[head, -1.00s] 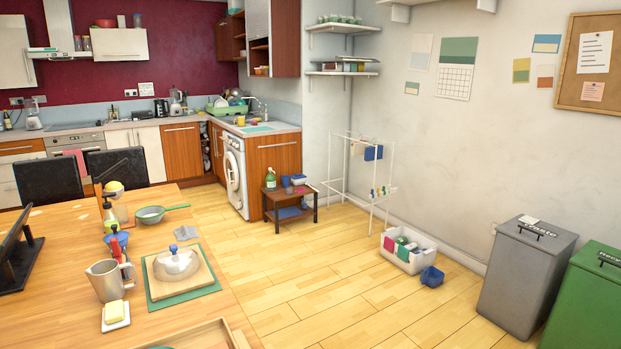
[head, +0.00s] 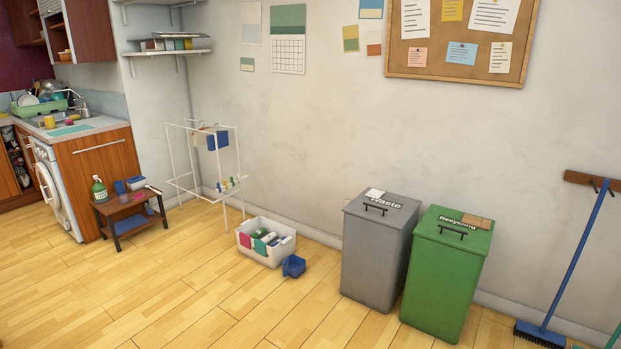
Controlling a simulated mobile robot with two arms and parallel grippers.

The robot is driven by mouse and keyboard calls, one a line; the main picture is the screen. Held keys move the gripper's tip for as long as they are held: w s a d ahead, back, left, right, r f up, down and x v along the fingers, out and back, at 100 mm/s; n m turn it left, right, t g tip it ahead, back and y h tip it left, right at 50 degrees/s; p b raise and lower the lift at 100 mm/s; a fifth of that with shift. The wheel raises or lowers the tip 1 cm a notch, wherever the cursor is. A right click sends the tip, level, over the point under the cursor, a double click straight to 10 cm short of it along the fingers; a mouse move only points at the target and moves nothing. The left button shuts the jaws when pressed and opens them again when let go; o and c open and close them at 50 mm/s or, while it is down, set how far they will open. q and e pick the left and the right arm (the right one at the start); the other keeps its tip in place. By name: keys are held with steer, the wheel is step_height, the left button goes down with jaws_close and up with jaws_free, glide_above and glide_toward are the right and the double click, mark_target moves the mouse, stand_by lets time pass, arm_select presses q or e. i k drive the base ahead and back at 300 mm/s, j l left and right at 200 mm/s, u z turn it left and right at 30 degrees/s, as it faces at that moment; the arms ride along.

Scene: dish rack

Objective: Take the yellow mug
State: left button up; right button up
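A small yellow object (head: 49,122), which looks like the yellow mug, stands on the kitchen counter (head: 98,123) at the far left of the head view. It is near the sink and in front of the green dish rack (head: 30,109). It is too small to make out its handle. Neither of my grippers is in view.
A washing machine (head: 53,188) sits under the counter. Grey (head: 372,255) and green (head: 440,280) bins are right. The wooden floor (head: 180,290) is open.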

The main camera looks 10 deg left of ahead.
mark_target(49, 122)
steer(key=i+u, duration=0.25)
steer(key=i, duration=0.2)
steer(key=i+l+u, duration=0.25)
steer(key=i, duration=0.15)
steer(key=i+j+u, duration=0.2)
steer(key=i+u, duration=0.3)
steer(key=i+j+u, duration=0.1)
steer(key=i+u, duration=0.4)
steer(key=i+l+u, duration=0.1)
steer(key=i+u, duration=0.25)
steer(key=u, duration=0.15)
steer(key=i+j+u, duration=0.1)
steer(key=i, duration=1.4)
steer(key=i+u, duration=0.1)
steer(key=i, duration=1.45)
steer(key=i+u, duration=0.1)
steer(key=i, duration=1.9)
steer(key=i+j+z, duration=0.15)
steer(key=i, duration=0.4)
